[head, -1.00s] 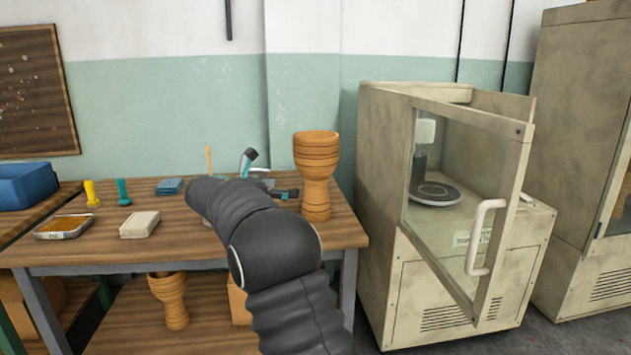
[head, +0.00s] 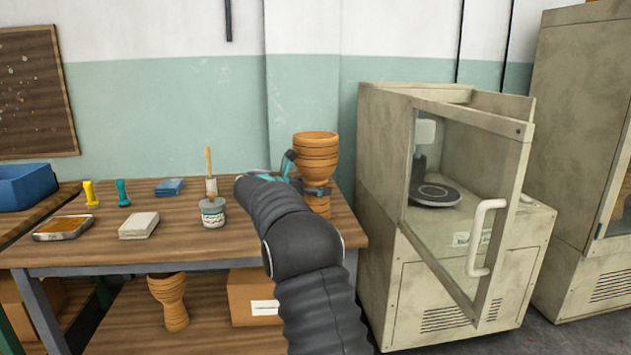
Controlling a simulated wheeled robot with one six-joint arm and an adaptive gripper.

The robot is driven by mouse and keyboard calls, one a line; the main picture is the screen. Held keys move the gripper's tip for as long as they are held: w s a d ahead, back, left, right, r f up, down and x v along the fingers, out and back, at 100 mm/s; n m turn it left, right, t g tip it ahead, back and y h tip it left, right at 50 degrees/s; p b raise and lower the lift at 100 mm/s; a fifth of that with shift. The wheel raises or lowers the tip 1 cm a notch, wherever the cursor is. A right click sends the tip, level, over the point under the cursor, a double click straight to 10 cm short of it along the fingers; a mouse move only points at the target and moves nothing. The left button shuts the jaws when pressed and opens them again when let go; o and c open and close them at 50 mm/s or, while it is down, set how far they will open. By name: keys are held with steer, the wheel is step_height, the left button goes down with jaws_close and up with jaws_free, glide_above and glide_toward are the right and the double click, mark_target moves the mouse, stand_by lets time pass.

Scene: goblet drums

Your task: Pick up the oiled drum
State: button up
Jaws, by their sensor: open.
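A wooden goblet drum (head: 316,150) stands upright on the workbench near its right end. My gripper (head: 314,190) is at the drum's narrow waist, with its fingers open around or beside it; the arm hides part of the contact area. The drum's foot still rests on the bench top. A second goblet drum (head: 170,302) stands on the shelf under the bench. I cannot tell from the surface alone which drum is oiled.
A beige cabinet (head: 380,190) with an open glass door (head: 470,190) stands close at the right. A cardboard box (head: 250,300) sits below.

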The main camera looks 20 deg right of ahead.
steer(key=shift+d, duration=0.2)
steer(key=shift+c, duration=0.2)
steer(key=c, duration=1.6)
steer(key=shift+r, duration=0.1)
steer(key=shift+c, duration=1)
steer(key=shift+w+r, duration=0.1)
